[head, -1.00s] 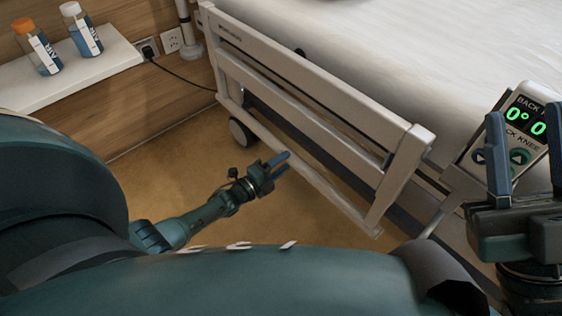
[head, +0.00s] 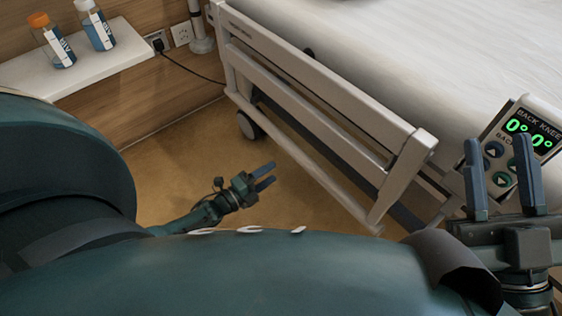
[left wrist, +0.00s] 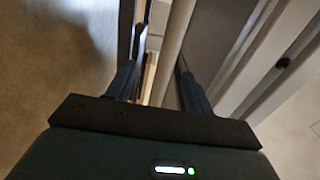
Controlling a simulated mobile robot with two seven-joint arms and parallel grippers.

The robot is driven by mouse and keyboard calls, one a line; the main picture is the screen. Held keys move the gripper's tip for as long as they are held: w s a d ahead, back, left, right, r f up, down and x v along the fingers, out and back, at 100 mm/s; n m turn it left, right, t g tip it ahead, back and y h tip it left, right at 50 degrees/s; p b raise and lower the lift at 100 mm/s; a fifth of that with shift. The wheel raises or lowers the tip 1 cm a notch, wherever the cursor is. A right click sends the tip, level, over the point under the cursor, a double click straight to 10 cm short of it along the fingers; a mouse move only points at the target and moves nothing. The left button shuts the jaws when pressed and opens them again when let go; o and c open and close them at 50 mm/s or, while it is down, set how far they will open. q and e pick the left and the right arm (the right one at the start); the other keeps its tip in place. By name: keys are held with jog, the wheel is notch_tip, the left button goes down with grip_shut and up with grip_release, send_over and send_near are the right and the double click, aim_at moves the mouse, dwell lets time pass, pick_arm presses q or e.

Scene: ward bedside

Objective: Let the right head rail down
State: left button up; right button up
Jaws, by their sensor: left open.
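The beige head rail (head: 322,92) stands up along the near side of the bed, running from upper left to lower right in the head view. My left gripper (head: 269,173) is open and empty, low over the floor on the near side of the rail, apart from it. In the left wrist view, pale bars show beyond and between the open fingers (left wrist: 156,66); I cannot tell which parts of the bed they are. My right gripper (head: 498,140) is open with its fingers upward, in front of the control panel (head: 535,135). No release catch is clearly visible.
The bed's white mattress (head: 440,50) lies behind the rail. A caster (head: 248,125) is under the bed. A white shelf (head: 100,68) with two bottles is at upper left. A cable runs from a wall socket (head: 181,33) towards the bed. Floor (head: 165,160) left of the rail is clear.

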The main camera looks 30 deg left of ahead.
pick_arm(q)
jog(key=shift+p+v, duration=0.4)
jog(key=shift+v, duration=2.4)
pick_arm(e)
jog(key=shift+f+m+h, duration=0.8)
jog(key=shift+h, duration=0.1)
pick_arm(q)
jog(key=shift+r, duration=0.1)
